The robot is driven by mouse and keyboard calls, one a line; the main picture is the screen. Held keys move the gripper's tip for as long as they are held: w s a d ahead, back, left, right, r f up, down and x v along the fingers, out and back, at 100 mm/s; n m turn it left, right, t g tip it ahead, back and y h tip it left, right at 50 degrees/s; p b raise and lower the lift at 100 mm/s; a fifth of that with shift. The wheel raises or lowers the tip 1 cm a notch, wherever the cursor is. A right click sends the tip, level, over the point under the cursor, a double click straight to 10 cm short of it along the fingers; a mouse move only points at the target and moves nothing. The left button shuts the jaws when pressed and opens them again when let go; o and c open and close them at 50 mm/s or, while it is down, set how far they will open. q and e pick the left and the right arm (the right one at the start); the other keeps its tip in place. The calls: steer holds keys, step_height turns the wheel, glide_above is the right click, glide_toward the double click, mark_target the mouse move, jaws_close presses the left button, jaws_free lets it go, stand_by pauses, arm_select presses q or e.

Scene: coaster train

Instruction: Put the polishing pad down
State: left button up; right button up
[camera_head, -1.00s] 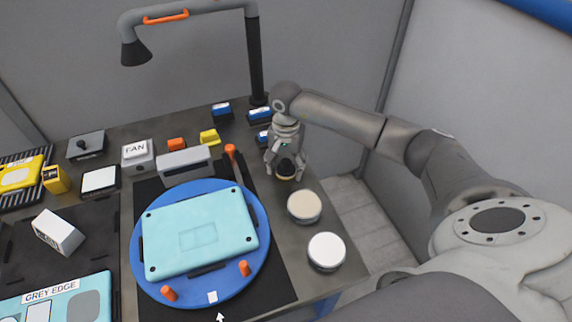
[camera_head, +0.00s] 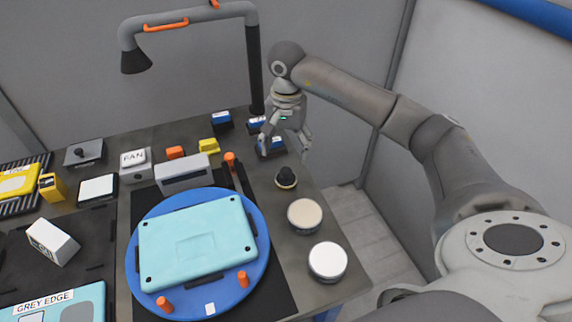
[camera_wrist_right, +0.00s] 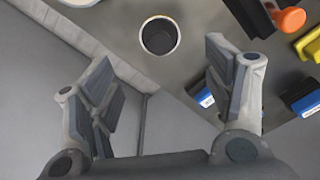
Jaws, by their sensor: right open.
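The polishing pad (camera_head: 286,179) appears to be the small round piece with a black knob and a pale rim. It stands upright on the right part of the dark bench, behind two round discs. It also shows in the right wrist view (camera_wrist_right: 159,36), at the top, as a dark knob ringed by a pale edge. My right gripper (camera_head: 285,155) is open and empty, raised above and behind the pad, apart from it. Its spread fingers show in the right wrist view (camera_wrist_right: 160,80). My left gripper is not in view.
A beige-topped disc (camera_head: 304,214) and a white-topped disc (camera_head: 328,260) stand near the bench's right edge. A blue turntable (camera_head: 262,218) bears a light-blue panel (camera_head: 196,240). A lamp post (camera_head: 254,70) rises near my right gripper, with blue blocks (camera_head: 222,121) nearby.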

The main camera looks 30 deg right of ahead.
steer(key=shift+r, duration=1.2)
stand_by(2.0)
